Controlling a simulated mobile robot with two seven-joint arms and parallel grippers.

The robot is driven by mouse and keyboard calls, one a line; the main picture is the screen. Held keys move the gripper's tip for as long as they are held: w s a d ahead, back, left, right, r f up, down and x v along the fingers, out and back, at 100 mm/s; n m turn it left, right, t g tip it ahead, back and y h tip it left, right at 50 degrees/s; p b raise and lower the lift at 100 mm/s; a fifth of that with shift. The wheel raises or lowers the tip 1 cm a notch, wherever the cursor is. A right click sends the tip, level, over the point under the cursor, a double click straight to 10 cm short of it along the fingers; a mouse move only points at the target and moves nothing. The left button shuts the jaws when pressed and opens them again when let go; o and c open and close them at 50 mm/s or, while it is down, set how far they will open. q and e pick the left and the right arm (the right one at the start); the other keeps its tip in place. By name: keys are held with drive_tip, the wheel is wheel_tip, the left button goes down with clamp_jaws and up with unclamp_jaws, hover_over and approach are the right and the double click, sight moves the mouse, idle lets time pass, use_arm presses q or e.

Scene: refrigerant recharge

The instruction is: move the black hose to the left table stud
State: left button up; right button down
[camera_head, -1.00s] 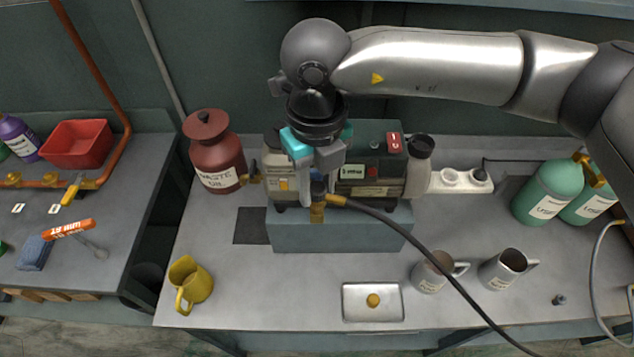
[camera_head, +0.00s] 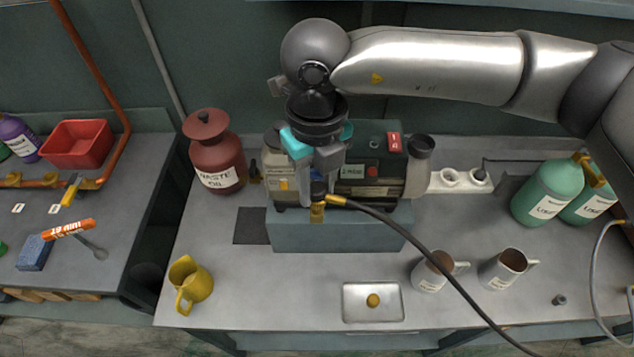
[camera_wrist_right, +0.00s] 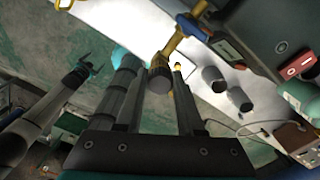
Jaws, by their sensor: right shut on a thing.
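The black hose (camera_head: 440,264) has a brass end fitting (camera_head: 334,201). It runs from the pump's front down over the table to the lower right edge. My right gripper (camera_head: 316,172) points down in front of the pump, shut on the hose's dark knurled end (camera_wrist_right: 159,78). Whether that end is seated on a pump port is unclear. A small grey stud (camera_head: 559,300) stands at the table's right; I cannot make out a left table stud. A dark arm at the left of the wrist view seems mine; its small tip (camera_wrist_right: 86,66) is too unclear to read.
A pump (camera_head: 370,172) stands on a grey block (camera_head: 340,235). A waste oil can (camera_head: 215,160), yellow jug (camera_head: 190,283), metal tray (camera_head: 373,316) with a brass knob, two steel mugs (camera_head: 430,275) and green bottles (camera_head: 545,192) stand around.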

drive_tip(key=shift+f+n+b, duration=0.1)
drive_tip(key=shift+n+b, duration=0.85)
drive_tip(key=shift+n, duration=0.05)
drive_tip(key=shift+n+b, duration=0.55)
drive_tip(key=shift+n, duration=0.25)
drive_tip(key=shift+n+b, duration=1.25)
drive_tip(key=shift+n, duration=0.55)
drive_tip(key=shift+b, duration=0.3)
